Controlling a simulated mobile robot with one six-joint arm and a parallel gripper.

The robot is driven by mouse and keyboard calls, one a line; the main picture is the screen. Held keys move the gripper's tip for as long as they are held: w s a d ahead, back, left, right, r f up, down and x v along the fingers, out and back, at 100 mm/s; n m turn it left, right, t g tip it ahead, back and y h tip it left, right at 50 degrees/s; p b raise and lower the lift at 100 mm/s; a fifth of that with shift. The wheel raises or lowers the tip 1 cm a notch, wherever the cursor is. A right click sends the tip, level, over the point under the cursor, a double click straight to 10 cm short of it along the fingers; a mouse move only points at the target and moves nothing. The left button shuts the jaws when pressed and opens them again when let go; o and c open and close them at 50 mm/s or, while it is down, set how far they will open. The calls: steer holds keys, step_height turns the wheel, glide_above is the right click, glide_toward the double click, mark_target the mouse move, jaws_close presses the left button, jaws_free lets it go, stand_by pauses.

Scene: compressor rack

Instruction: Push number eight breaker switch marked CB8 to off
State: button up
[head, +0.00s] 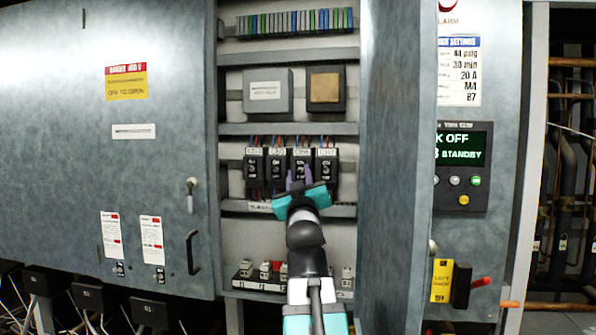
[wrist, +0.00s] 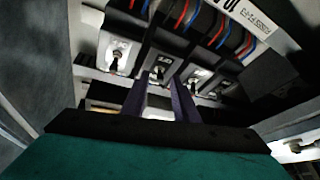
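A row of black breakers with small toggle switches sits on the middle shelf of the open cabinet. They are the far left breaker (head: 253,166), a second (head: 277,167), a third (head: 301,158) and the far right breaker (head: 326,166). Their labels are too small to read surely, so I cannot tell which is CB8. My gripper (head: 299,178) is in front of the third breaker's lower part, its two purple fingers apart and empty. In the wrist view my gripper (wrist: 160,79) points up at the row, with one breaker's toggle (wrist: 160,71) between the fingertips; contact is unclear.
An open cabinet door (head: 391,170) stands close on the right. A lower shelf holds small white-and-red parts (head: 266,270). Coloured wires (wrist: 187,14) run into the breaker tops. A control panel (head: 461,167) with a lit display is farther right.

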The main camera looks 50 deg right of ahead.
steer(key=shift+w+d, duration=0.2)
steer(key=shift+r, duration=0.1)
jaws_close()
